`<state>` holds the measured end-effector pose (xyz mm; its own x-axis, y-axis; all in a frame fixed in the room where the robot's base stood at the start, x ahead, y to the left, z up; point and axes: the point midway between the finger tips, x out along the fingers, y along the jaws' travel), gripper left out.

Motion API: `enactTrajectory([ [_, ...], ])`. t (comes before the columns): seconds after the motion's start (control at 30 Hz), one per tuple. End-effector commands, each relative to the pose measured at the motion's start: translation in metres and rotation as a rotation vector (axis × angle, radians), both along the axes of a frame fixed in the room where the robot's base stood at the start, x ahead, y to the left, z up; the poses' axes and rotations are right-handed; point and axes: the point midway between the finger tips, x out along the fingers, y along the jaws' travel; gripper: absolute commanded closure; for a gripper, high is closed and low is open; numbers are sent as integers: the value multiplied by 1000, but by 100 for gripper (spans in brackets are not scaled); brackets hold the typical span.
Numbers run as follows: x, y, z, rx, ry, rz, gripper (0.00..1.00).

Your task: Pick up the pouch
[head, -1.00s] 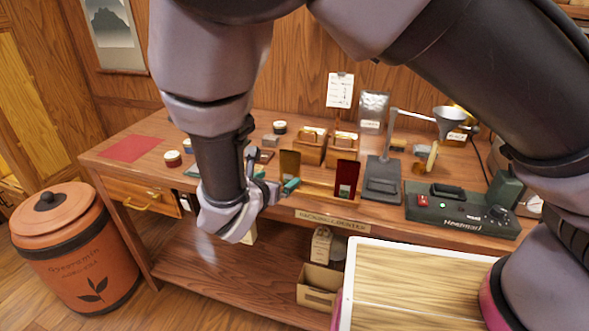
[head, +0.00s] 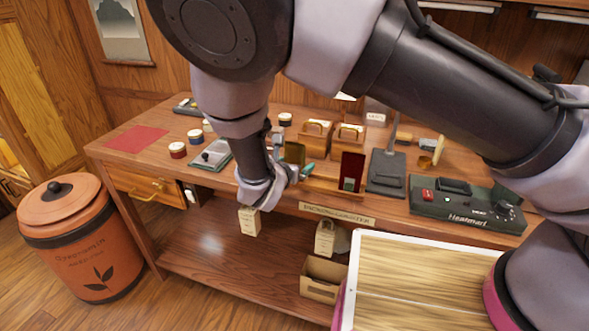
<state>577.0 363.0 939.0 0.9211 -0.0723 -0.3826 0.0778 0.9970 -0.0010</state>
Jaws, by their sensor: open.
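My gripper (head: 302,172) is at the front edge of the counter, with teal fingertips pointing right. It is open, and no object shows between the fingers. A gold-brown upright piece (head: 294,152) stands just behind the fingertips, and a dark red upright piece (head: 351,168) stands to their right. I cannot tell whether either is the pouch. The silvery pouch at the back wall seen earlier is now mostly hidden by my arm; its white label (head: 376,117) shows. Contact between the gripper and the upright pieces cannot be told.
The wooden counter (head: 140,165) carries a black-green sealer (head: 465,212), a dark scale plate (head: 386,175), wooden boxes (head: 316,141) and small round tins (head: 177,150). An orange canister (head: 75,250) stands left. The red mat is clear.

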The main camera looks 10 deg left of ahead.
Motion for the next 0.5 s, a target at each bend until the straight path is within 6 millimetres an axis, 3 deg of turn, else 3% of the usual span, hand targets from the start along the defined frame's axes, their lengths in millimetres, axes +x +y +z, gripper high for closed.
enactTrajectory([
  [0.13, 0, 0, 0, 1, 0, 0, 0],
  [0.33, -1, 0, 0, 1, 0, 0, 76],
  [0.5, -1, 0, 0, 1, 0, 0, 79],
])
